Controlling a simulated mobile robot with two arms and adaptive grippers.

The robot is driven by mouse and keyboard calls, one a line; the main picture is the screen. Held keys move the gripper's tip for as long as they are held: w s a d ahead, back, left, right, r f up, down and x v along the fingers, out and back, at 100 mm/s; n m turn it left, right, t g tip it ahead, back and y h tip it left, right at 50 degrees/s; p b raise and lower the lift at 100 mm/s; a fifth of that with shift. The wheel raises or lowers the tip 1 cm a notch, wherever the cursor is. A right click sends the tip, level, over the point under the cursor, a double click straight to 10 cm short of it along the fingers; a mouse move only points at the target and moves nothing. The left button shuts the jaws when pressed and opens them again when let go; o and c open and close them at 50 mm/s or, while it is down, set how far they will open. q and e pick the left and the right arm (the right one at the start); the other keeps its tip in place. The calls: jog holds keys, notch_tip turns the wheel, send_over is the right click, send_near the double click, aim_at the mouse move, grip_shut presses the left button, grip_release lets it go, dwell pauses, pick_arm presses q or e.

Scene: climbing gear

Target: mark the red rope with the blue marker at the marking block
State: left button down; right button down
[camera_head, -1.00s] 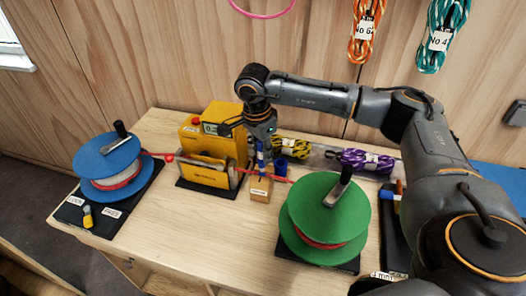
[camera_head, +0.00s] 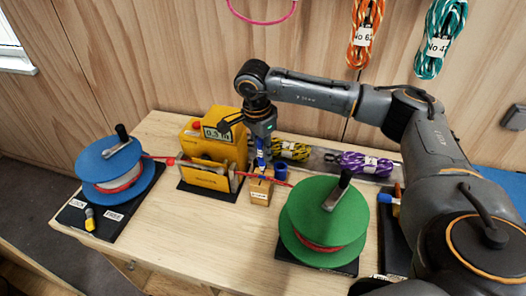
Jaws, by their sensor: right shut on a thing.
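The red rope (camera_head: 228,174) runs from the blue reel (camera_head: 108,160) through the yellow measuring machine (camera_head: 205,180), over the wooden marking block (camera_head: 260,197), to the green reel (camera_head: 325,200). My right gripper (camera_head: 261,148) points down above the block, shut on the blue marker (camera_head: 261,160). The marker is roughly upright, its lower end at the rope over the block. Whether its tip touches the rope is too small to tell. My left gripper is not in view.
A short blue cylinder (camera_head: 281,171) stands just right of the marker. Yellow (camera_head: 291,149) and purple (camera_head: 366,163) rope coils lie behind. Both reels have crank handles. The front of the wooden bench (camera_head: 200,233) is clear between the reels.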

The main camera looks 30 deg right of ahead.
jog(key=shift+r+p, duration=1.45)
jog(key=shift+r, duration=1.45)
jog(key=shift+s+f, duration=0.1)
